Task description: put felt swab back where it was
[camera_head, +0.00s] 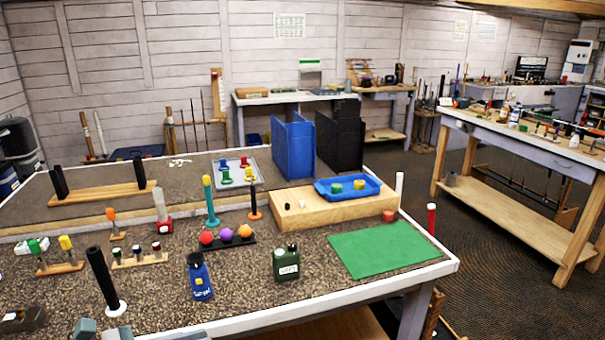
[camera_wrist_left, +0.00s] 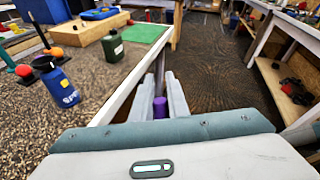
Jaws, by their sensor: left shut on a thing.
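My left gripper (camera_wrist_left: 160,95) shows in the left wrist view, past the table's front edge. Its two pale fingers are shut on a small purple piece (camera_wrist_left: 160,107), of which only a short part shows. I cannot tell whether this is the felt swab. In the head view, a wooden holder (camera_head: 62,268) at the left bears a yellow-topped tool (camera_head: 66,243) and a green-and-white one. A small wooden stand behind it holds an orange-headed tool (camera_head: 111,215). A low wooden rack (camera_head: 140,260) holds several short pieces. My right gripper is not in view.
A blue bottle (camera_head: 200,278), a green canister (camera_head: 287,264) and a black post (camera_head: 103,278) stand near the front. A green mat (camera_head: 385,248) lies bare at the right. A wooden block (camera_head: 330,210) bears a blue tray (camera_head: 322,190).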

